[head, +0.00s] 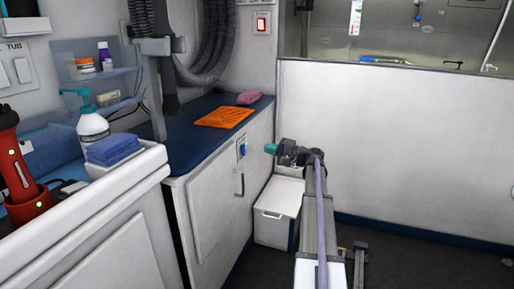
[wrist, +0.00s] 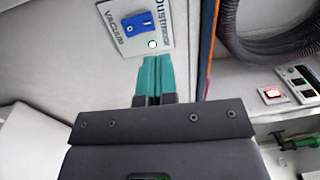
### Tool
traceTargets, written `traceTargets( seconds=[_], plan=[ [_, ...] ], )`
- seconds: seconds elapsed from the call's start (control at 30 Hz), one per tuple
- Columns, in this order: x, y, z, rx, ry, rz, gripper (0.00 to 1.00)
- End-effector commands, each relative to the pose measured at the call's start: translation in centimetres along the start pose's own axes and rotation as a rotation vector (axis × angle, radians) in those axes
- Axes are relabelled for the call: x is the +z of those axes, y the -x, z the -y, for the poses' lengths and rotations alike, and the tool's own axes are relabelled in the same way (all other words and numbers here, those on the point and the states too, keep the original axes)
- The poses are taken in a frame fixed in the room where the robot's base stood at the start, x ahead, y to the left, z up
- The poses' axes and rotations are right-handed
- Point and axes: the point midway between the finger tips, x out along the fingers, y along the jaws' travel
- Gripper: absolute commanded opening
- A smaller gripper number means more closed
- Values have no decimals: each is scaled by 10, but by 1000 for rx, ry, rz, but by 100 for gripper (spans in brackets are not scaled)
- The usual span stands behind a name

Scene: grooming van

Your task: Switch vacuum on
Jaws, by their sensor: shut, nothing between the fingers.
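The vacuum switch (wrist: 137,23) is a blue rocker on a pale plate lettered VACUUM, with a small whitish round lamp (wrist: 152,44) near it. In the head view the switch plate (head: 242,148) is a small blue and white patch on the white cabinet's side. My gripper (wrist: 155,60) has teal fingers, closed together and empty. Their tips lie just below the plate in the wrist view, pointing toward it. In the head view my gripper (head: 270,149) is right of the plate with a small gap. I cannot make out the rocker's position.
The white cabinet (head: 215,190) has a door handle (head: 239,184) below the switch. A white bin (head: 277,212) stands on the floor under my arm. An orange mat (head: 224,117) and a pink item (head: 249,98) lie on the blue counter. A lit red switch (head: 262,22) is on the back wall.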

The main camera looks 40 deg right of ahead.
Motion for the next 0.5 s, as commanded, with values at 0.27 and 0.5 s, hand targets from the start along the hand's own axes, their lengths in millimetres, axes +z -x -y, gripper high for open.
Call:
traceTargets(
  seconds=[0.27, 0.5],
  plan=[
    [0, 49, 12, 0, 0, 0, 0],
    [0, 56, 12, 0, 0, -1, 0]
  ],
)
